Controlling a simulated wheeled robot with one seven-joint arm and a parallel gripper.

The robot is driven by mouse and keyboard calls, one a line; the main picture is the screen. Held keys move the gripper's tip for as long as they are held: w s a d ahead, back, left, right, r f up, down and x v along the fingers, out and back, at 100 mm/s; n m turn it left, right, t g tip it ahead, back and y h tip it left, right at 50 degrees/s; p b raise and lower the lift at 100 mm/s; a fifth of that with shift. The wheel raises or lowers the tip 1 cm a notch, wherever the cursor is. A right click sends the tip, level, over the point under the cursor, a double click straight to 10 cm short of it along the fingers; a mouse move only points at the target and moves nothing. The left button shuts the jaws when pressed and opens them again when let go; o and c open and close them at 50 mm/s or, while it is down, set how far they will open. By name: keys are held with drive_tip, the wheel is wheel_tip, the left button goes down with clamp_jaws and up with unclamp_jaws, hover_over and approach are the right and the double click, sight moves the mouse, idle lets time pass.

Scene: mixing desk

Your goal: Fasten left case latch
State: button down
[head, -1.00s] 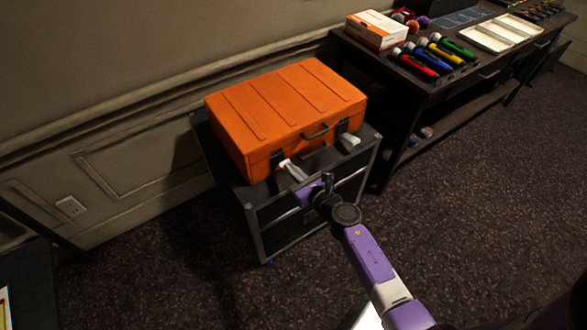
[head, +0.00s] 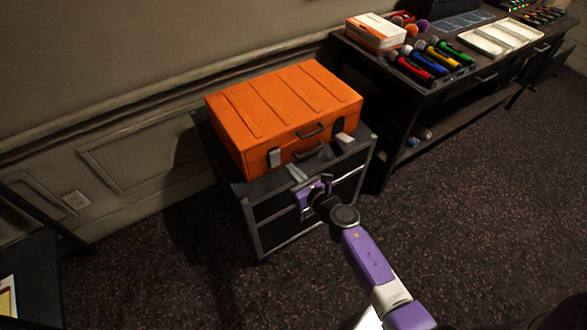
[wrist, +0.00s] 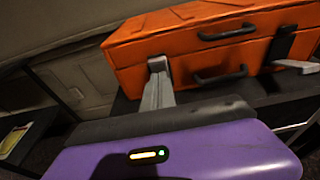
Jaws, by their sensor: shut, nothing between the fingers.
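The orange case (head: 285,108) lies closed on a dark cart. Its left latch (head: 274,158) is a pale lever that now looks upright, close against the case front; it also shows in the wrist view (wrist: 157,64). The right latch (head: 340,131) has a dark upper part, and its pale lever sticks outward. My gripper (head: 294,170) is shut and empty, just in front of and below the left latch. In the wrist view its grey fingers (wrist: 157,90) overlap the latch's lower end, so I cannot tell whether they touch.
Two dark handles sit between the latches, the upper handle (wrist: 227,33) and the lower handle (wrist: 221,75). The cart (head: 253,220) has a bare strip in front of the case. A desk (head: 430,90) with coloured microphones stands right. The carpet in front is clear.

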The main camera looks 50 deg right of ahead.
drive_tip(key=s+a+r+p, duration=0.1)
drive_tip(key=s+r+p, duration=0.3)
drive_tip(key=s+r, duration=0.2)
drive_tip(key=shift+a+r, duration=0.4)
drive_tip(key=shift+s, duration=0.1)
idle(0.3)
